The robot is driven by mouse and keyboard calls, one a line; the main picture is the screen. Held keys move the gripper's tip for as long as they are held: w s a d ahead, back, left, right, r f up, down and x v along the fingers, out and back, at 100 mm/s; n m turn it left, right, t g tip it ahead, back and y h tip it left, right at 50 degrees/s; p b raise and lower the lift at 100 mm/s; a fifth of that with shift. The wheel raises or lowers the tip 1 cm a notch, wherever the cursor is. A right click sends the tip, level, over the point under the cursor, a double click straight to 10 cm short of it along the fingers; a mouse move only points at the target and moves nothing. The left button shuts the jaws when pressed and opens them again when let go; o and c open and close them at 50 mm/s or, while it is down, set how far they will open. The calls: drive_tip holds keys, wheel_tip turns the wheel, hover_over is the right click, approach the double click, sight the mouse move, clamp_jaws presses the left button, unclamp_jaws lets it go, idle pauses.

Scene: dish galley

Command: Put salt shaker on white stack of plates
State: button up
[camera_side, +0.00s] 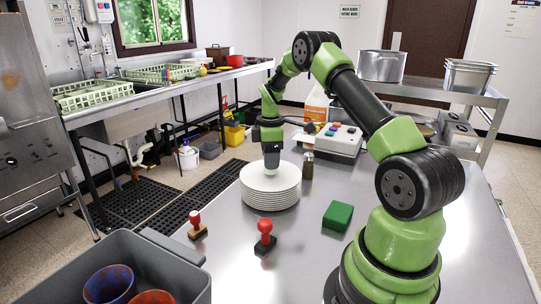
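A white stack of plates (270,194) stands on the metal table, left of its middle. My gripper (270,166) points down directly over the stack, close above the top plate. Its fingers are small and dark here, with a pale spot at the tip. I cannot tell whether they are open or shut, or whether they hold anything. A small dark shaker-like object with a metallic top (308,166) stands upright just behind and right of the stack. I cannot tell for sure whether it is the salt shaker.
A grey bin with cups (190,262) is at the front left. A button-topped white box (338,143) and a spray bottle (317,104) stand behind.

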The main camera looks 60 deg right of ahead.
drive_tip(key=shift+o, duration=0.5)
drive_tip(key=shift+r, duration=0.1)
drive_tip(key=shift+r, duration=0.35)
wheel_tip(320, 180, up, 11)
drive_tip(key=shift+a+r, duration=0.1)
drive_tip(key=shift+r, duration=0.1)
drive_tip(key=s+a+r+m+t, duration=0.25)
drive_tip(key=a+r, duration=0.25)
drive_tip(key=a, duration=0.3)
drive_tip(key=s+a+r+m+t, duration=0.1)
drive_tip(key=s+a+r+m, duration=0.15)
drive_tip(key=a+r, duration=0.5)
drive_tip(key=s+a+f+m+t+y, duration=0.1)
drive_tip(key=s+a+f+m+t, duration=0.1)
drive_tip(key=s+a, duration=0.3)
drive_tip(key=s+a+f+m+t+y, duration=0.1)
drive_tip(key=s+a+m, duration=0.2)
drive_tip(key=s+a, duration=0.3)
drive_tip(key=shift+s+f+m+t, duration=0.35)
drive_tip(key=shift+s+f+m, duration=0.05)
drive_tip(key=shift+s, duration=0.5)
